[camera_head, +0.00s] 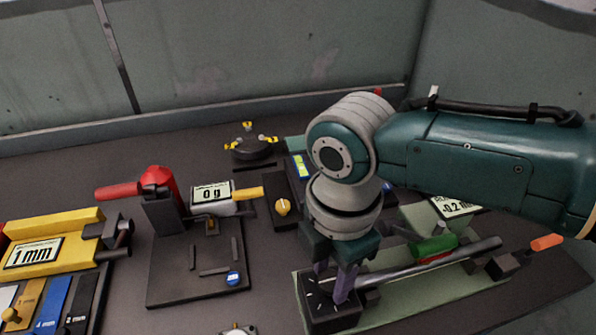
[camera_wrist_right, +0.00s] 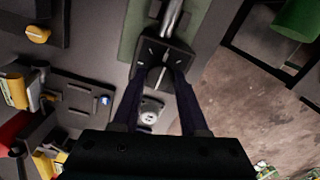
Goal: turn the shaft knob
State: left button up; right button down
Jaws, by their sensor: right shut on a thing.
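The black block with white tick marks (camera_head: 318,316) sits at the left end of a pale green base plate (camera_head: 415,312). A silver shaft (camera_head: 430,262) runs from it to the right. In the right wrist view the block (camera_wrist_right: 178,50) lies straight ahead, with the small dark shaft knob (camera_wrist_right: 160,76) on its face. My right gripper (camera_head: 337,292) points down at the block. Its purple fingers (camera_wrist_right: 160,82) are shut on the knob, one on each side. The fingers and poor light partly hide the knob, so its exact angle is hard to tell. My left gripper is in neither view.
A green cylinder (camera_head: 434,246) and an orange-tipped part (camera_head: 547,241) are near the shaft. Left stand a scale reading 0 g (camera_head: 210,194), a red-handled device (camera_head: 158,180) and a yellow 1 mm gauge (camera_head: 50,240). A small yellow-knobbed box (camera_head: 282,208) is just left of my arm.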

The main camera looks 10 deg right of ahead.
aim_at(330, 280)
jog(key=shift+a+r, duration=0.1)
jog(key=shift+c, duration=2.2)
grip_release()
notch_tip(330, 280, up, 10)
jog(key=p, duration=0.1)
jog(key=shift+p, duration=0.3)
